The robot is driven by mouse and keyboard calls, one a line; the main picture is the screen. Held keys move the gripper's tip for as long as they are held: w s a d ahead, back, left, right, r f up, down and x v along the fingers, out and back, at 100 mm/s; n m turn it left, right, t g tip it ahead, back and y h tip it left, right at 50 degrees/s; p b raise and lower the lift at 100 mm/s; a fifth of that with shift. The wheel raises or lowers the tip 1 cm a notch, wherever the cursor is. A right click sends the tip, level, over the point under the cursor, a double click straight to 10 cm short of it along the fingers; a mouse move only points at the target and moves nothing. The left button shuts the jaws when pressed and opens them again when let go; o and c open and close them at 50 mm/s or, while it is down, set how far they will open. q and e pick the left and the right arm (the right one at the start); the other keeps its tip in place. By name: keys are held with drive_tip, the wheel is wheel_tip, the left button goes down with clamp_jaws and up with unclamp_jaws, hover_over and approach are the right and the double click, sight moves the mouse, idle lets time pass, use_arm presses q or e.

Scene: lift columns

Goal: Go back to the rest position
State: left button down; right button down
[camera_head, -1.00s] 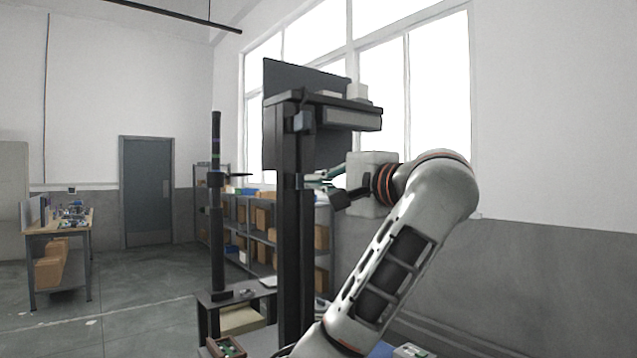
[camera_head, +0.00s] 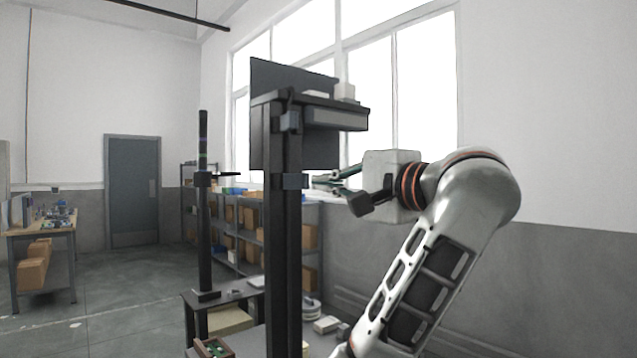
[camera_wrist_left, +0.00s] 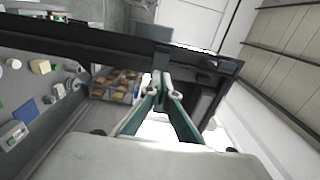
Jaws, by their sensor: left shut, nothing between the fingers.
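My left arm rises from the bottom right of the head view. Its gripper (camera_head: 325,182) points left, just right of the dark lift column (camera_head: 283,235). In the left wrist view the two green finger linkages (camera_wrist_left: 161,88) come together at the tips, shut with nothing between them. A dark beam (camera_wrist_left: 90,38) crosses behind the fingertips there. Whether the fingertips touch the column cannot be told. My right gripper is not in view.
The column carries a dark panel (camera_head: 262,150) and a shelf (camera_head: 335,118) above the gripper. A thin black post (camera_head: 203,240) stands on a low table at left. Shelving with boxes (camera_head: 248,215) is behind. Open floor (camera_head: 120,290) lies left.

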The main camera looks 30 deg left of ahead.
use_arm(q)
drive_tip(key=shift+s+d, duration=0.2)
drive_tip(key=shift+d, duration=0.25)
